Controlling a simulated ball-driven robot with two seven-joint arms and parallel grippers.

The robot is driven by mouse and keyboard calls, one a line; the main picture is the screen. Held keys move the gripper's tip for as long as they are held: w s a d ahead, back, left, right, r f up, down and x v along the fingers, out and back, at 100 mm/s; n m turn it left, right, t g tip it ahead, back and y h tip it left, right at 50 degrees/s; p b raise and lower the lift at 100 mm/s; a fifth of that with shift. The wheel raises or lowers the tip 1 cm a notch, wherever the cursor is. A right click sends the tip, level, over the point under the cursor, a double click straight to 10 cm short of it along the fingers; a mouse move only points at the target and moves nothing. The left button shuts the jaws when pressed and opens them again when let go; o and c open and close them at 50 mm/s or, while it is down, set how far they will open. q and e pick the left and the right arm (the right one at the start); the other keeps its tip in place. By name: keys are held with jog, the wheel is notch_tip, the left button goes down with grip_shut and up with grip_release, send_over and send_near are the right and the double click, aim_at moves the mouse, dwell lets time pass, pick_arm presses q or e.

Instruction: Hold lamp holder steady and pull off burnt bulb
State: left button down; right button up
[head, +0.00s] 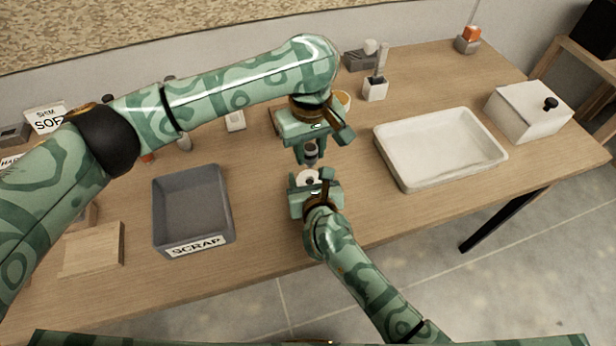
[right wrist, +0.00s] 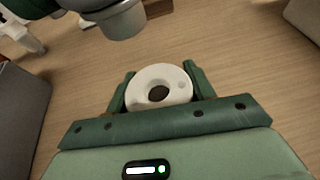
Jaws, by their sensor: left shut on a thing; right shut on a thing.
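The lamp holder (head: 306,177) is a white round piece in my right gripper (head: 311,183). In the right wrist view, the lamp holder (right wrist: 160,80) shows its face with a dark, empty hole, and the fingers of my right gripper (right wrist: 160,92) close on both sides of it. My left gripper (head: 311,148) points down above it and is shut on the bulb (head: 311,157), which looks dark with a greyer lower end. A grey cylinder end, apparently the bulb (right wrist: 122,20), hangs at the top of the right wrist view, apart from the holder.
The grey SCRAP bin (head: 192,215) stands left of the grippers and a white tray (head: 405,170) stands to the right. A white lidded box (head: 525,115) is at the far right. A wooden block (head: 92,250) lies front left. Small items stand along the back.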

pick_arm(q)
jog(key=shift+r, duration=0.2)
pick_arm(e)
jog(key=o, duration=1.2)
jog(key=v, duration=1.2)
pick_arm(q)
jog(key=shift+f, duration=0.1)
pick_arm(e)
jog(key=shift+s, duration=0.1)
